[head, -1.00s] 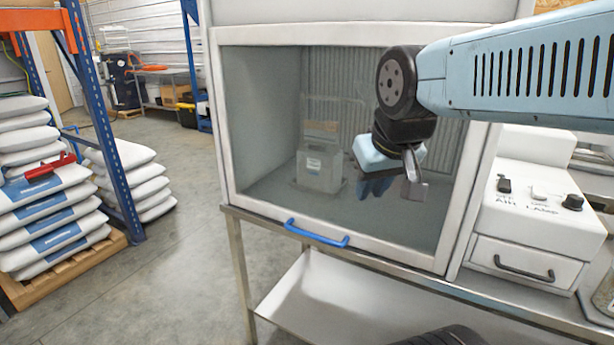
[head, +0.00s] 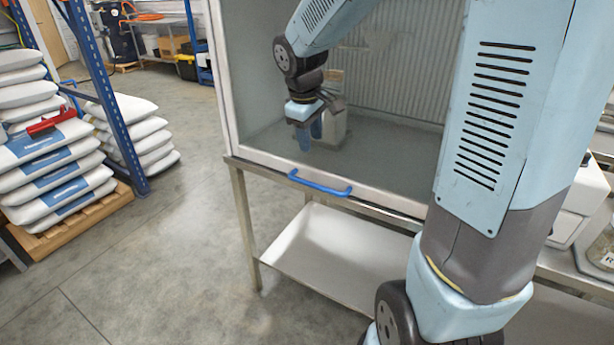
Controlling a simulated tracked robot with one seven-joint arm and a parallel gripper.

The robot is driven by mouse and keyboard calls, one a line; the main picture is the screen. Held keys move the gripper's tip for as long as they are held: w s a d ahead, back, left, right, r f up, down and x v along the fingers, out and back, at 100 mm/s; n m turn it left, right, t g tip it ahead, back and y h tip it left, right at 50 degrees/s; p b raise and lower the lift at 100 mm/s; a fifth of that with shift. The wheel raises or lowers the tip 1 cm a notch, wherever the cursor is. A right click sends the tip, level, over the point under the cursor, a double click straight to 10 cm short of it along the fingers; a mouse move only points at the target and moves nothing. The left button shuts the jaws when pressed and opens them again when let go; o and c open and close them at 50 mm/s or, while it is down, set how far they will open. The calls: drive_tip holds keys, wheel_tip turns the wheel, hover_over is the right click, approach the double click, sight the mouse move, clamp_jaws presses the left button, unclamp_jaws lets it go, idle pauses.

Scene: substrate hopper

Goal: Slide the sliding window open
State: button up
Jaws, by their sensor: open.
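The sliding window (head: 385,130) is a clear pane in a pale frame on the front of a cabinet. It is down, with its bottom rail at the cabinet's lower edge. A blue bar handle (head: 320,184) is fixed to that rail. My gripper (head: 308,138) points down, open and empty, in front of the pane and above the left part of the handle, apart from it in the picture. The exact depth between gripper and handle is hard to judge. A grey box (head: 334,130) behind the pane is partly hidden by my gripper.
A steel stand with a lower shelf (head: 325,255) carries the cabinet. My arm crosses the right side and hides much of the control unit (head: 580,205). White sacks on a pallet (head: 75,218) stand left beside a blue rack post (head: 105,95). The floor between is clear.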

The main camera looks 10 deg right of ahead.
sight(309, 183)
drive_tip(key=shift+n, duration=0.4)
drive_tip(key=x, duration=0.5)
drive_tip(key=a+x, duration=0.1)
drive_tip(key=x, duration=0.4)
drive_tip(key=w+x, duration=0.1)
drive_tip(key=x, duration=0.5)
drive_tip(key=shift+w+a, duration=0.1)
drive_tip(key=shift+a, duration=0.05)
clamp_jaws()
